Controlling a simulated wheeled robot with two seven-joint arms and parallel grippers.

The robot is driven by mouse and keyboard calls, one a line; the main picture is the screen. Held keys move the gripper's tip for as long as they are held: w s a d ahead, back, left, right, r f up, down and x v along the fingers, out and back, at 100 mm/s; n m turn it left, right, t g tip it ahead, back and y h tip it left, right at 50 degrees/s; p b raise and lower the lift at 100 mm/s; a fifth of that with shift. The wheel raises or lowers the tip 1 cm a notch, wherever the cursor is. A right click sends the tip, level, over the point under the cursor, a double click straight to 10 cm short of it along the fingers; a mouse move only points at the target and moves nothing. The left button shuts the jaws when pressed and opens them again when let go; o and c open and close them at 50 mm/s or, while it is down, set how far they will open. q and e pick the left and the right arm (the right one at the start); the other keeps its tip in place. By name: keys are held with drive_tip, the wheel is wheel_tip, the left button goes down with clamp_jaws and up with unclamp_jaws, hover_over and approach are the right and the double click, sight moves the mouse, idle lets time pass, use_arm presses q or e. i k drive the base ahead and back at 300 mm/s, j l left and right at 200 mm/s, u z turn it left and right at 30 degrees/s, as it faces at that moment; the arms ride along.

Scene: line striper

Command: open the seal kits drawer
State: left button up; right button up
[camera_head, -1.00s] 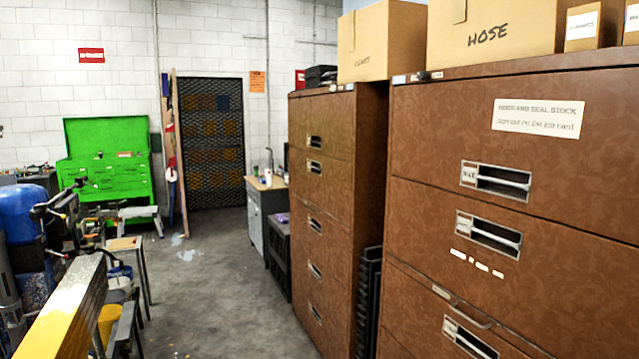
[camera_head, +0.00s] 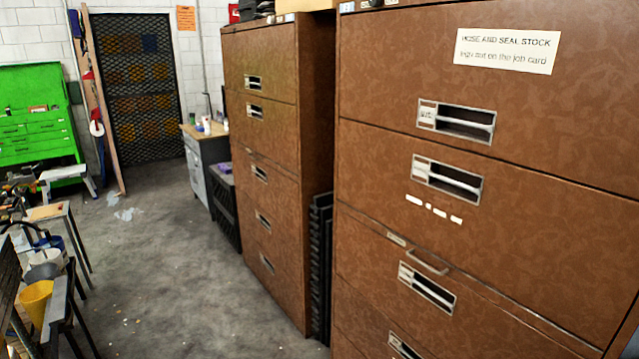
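A large brown filing cabinet (camera_head: 520,210) fills the right side of the head view, with wide drawers stacked one above another. A white sign (camera_head: 505,50) on its top drawer reads "HOSE AND SEAL STOCK". The top drawer has a recessed handle with a label holder (camera_head: 456,120); the second drawer has a similar handle (camera_head: 447,180) with small white stickers below it. The third drawer has a silver bar pull (camera_head: 428,262) near its top edge and a recessed handle (camera_head: 427,288). The visible drawers look shut. I cannot read which one is seal kits. Neither gripper is in view.
A second brown cabinet (camera_head: 262,180) stands to the left, with dark stacked items (camera_head: 320,265) in the gap. Open grey floor (camera_head: 190,285) lies left of the cabinets. Stools, a yellow bucket (camera_head: 36,300) and a green tool chest (camera_head: 38,125) are at the left.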

sight(269, 126)
drive_tip(key=i+j+u, duration=0.2)
drive_tip(key=i+u, duration=0.3)
drive_tip(key=i, duration=0.35)
drive_tip(key=i+l+u, duration=0.1)
drive_tip(key=i+u, duration=0.35)
drive_tip(key=i, duration=0.4)
